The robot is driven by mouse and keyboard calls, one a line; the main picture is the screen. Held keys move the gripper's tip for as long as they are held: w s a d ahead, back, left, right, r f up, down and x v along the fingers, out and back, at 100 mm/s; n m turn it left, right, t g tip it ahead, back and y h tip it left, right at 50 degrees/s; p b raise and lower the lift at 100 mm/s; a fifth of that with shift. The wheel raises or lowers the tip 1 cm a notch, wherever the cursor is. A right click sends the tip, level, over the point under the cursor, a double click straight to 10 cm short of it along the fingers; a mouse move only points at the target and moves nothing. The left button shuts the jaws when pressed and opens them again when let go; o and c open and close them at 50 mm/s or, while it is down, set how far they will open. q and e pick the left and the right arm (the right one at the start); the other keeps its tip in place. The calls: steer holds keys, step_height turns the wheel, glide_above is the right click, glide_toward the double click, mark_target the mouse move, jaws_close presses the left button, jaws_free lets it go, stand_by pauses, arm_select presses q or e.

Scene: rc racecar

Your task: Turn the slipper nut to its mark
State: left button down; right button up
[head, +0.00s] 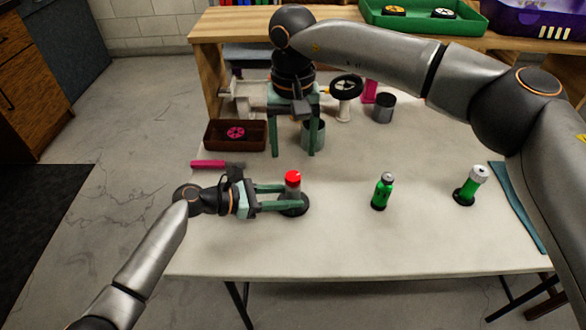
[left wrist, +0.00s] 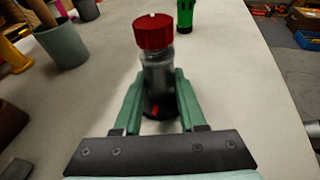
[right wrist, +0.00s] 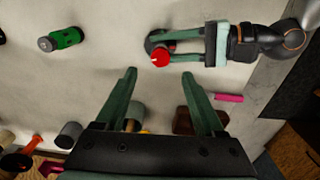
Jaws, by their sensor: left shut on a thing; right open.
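A red nut (head: 292,178) sits on top of a dark grey, upright cylinder on a round black base (head: 295,210). In the left wrist view the red nut (left wrist: 153,32) is ribbed, with a small white mark on top; a red mark (left wrist: 155,111) shows low on the cylinder. My left gripper (head: 293,198) is shut on the cylinder below the nut, one finger on each side. My right gripper (head: 293,155) is open and empty, pointing down behind the nut. In the right wrist view the nut (right wrist: 160,58) appears just beyond the open fingertips (right wrist: 159,73).
A brown tray (head: 252,145) with a pink wheel, a pink-handled tool (head: 210,164) and a grey-green cup (head: 313,137) lie behind. Bare table lies right of the nut.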

mark_target(293, 175)
step_height(293, 175, down, 7)
steer(key=shift+f, duration=0.1)
stand_by(0.3)
jaws_close()
stand_by(0.5)
